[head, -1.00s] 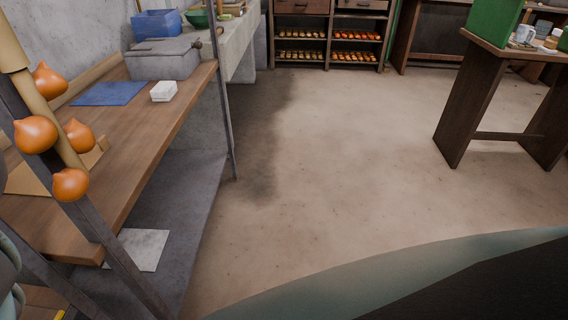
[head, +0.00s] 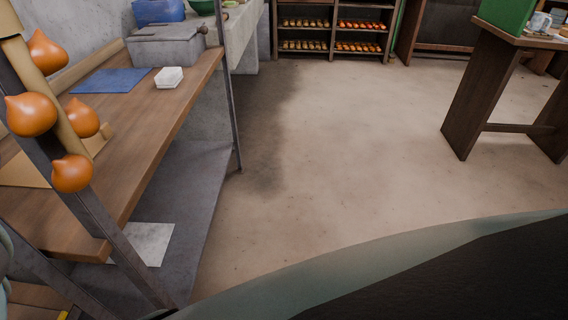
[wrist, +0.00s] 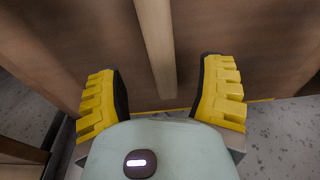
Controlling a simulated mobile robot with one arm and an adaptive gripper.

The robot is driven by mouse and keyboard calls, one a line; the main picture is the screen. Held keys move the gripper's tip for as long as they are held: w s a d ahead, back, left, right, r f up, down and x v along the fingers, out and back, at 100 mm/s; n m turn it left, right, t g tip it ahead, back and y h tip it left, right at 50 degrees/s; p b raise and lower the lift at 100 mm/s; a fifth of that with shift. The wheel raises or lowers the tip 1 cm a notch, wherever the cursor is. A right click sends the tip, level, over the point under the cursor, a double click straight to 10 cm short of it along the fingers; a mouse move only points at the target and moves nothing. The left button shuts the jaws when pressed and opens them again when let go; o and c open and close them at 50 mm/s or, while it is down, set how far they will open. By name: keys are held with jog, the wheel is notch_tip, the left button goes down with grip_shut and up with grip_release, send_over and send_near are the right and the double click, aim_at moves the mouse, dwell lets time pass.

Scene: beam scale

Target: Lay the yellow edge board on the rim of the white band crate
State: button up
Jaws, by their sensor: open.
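My gripper (wrist: 161,95) is open in the wrist view, with its yellow ridged fingers wide apart. A thin yellow strip (wrist: 262,100) runs along the lower edge of a brown wooden surface, partly hidden behind the fingers. It may be an edge of the yellow edge board; I cannot tell. No object is clearly held between the fingers. A small yellow piece (head: 63,315) shows at the bottom left of the head view, mostly cut off. I cannot make out a crate with a white band in either view.
A wooden bench (head: 150,135) at left carries a blue mat (head: 110,80), a grey lidded box (head: 165,48) and small white blocks (head: 169,77). Orange onion-shaped things (head: 33,115) hang in front. A wooden table (head: 490,85) stands at right. The floor (head: 330,150) between is clear.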

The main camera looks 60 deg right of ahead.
jog(key=shift+w+a+f+b, duration=0.15)
jog(key=shift+f+b, duration=0.05)
jog(key=shift+f, duration=0.8)
jog(key=shift+w+a+f+b, duration=0.1)
jog(key=shift+w+f+b, duration=0.15)
jog(key=shift+f, duration=0.75)
jog(key=shift+w+a+f+b, duration=0.1)
jog(key=shift+a+f+b, duration=0.1)
jog(key=shift+f, duration=0.8)
jog(key=shift+d, duration=0.1)
grip_shut()
